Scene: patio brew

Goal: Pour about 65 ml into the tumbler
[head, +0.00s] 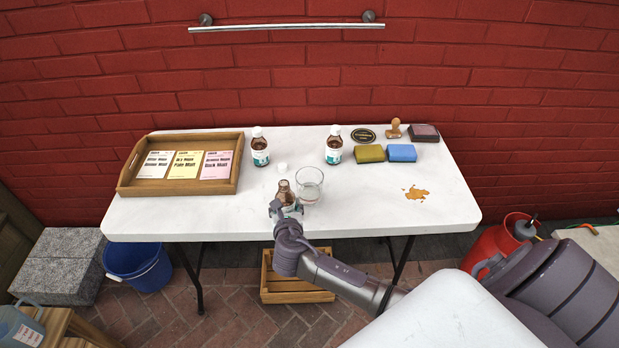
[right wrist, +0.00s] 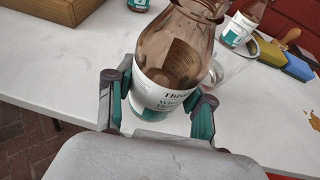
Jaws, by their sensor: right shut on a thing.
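My right gripper (head: 286,208) is shut around a brown bottle (head: 285,188) with a white and teal label. It holds the bottle about upright near the table's front edge, and no cap shows on its neck. The bottle fills the middle of the right wrist view (right wrist: 175,55), its top cut off. The clear glass tumbler (head: 310,176) stands just right of the bottle, partly hidden behind it in the right wrist view (right wrist: 236,66). I cannot tell whether the tumbler holds liquid. My left gripper is not in view.
Two white-capped brown bottles (head: 260,150) (head: 334,148) stand behind. A small white object (head: 282,167) lies between them. A wooden tray (head: 128,178) with cards is left.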

